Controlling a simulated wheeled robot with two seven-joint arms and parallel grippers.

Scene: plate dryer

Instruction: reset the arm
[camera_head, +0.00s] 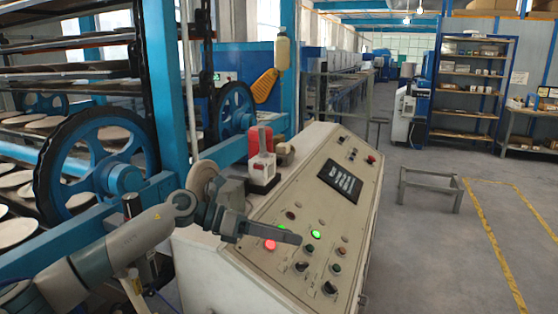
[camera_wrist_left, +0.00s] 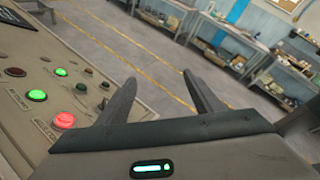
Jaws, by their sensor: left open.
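My left arm comes in from the left in the head view, and its gripper (camera_head: 268,232) is over the lower left part of the slanted control panel (camera_head: 335,222). In the left wrist view the two fingers of the left gripper (camera_wrist_left: 160,98) stand apart with nothing between them. The panel shows a lit red button (camera_head: 270,244) close beside the gripper, and a lit green button (camera_head: 315,234) near the fingertips. The wrist view also shows the lit red button (camera_wrist_left: 65,120) and lit green buttons (camera_wrist_left: 37,95) left of the fingers. My right gripper is not in view.
The plate dryer's blue wheel (camera_head: 97,165) and racks of plates stand left of the arm. A red and white object (camera_head: 262,160) sits on the console's top behind the gripper. A low metal stand (camera_head: 430,188) is on the floor to the right, with open floor around it.

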